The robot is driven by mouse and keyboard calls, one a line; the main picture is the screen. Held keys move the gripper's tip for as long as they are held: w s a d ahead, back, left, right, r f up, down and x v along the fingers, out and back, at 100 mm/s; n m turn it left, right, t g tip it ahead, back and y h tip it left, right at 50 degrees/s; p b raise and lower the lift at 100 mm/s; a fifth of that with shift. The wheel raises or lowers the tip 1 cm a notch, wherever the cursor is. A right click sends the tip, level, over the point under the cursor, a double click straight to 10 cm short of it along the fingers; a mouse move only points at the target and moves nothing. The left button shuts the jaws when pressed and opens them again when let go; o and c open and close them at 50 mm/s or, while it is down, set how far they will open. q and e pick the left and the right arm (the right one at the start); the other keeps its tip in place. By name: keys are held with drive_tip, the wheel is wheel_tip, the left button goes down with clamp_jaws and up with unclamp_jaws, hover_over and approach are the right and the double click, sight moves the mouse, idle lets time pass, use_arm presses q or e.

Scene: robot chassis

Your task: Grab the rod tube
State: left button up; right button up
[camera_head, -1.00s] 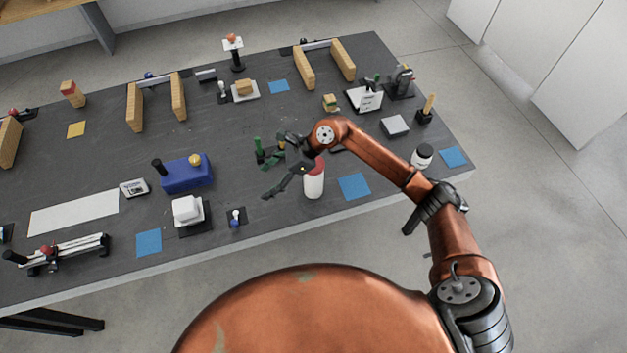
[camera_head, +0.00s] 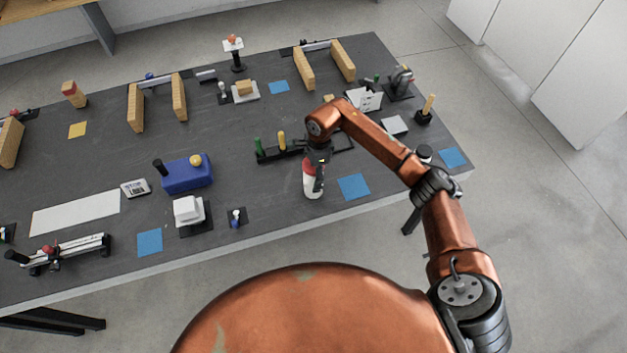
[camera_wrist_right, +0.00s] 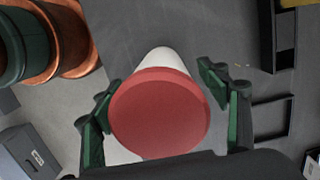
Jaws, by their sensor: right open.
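A white tube-like bottle with a red cap (camera_head: 309,188) stands upright near the table's front edge. In the right wrist view its round red cap (camera_wrist_right: 160,115) fills the middle, with a bit of white body beyond it. My right gripper (camera_head: 316,178) points down at the bottle. In the right wrist view the gripper (camera_wrist_right: 162,80) is open, with green-padded fingers on either side of the cap. I cannot tell whether a finger touches it. A black rack holds a green rod (camera_head: 258,146) and a yellow rod (camera_head: 281,140) behind the bottle. My left gripper is out of view.
A blue square (camera_head: 354,187) lies right of the bottle on the dark table (camera_head: 100,150). A blue box (camera_head: 187,174) and a white block (camera_head: 188,209) stand to the left.

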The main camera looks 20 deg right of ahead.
drive_tip(key=shift+f, duration=0.45)
drive_tip(key=shift+r, duration=0.1)
drive_tip(key=c, duration=1.4)
drive_tip(key=shift+c, duration=0.2)
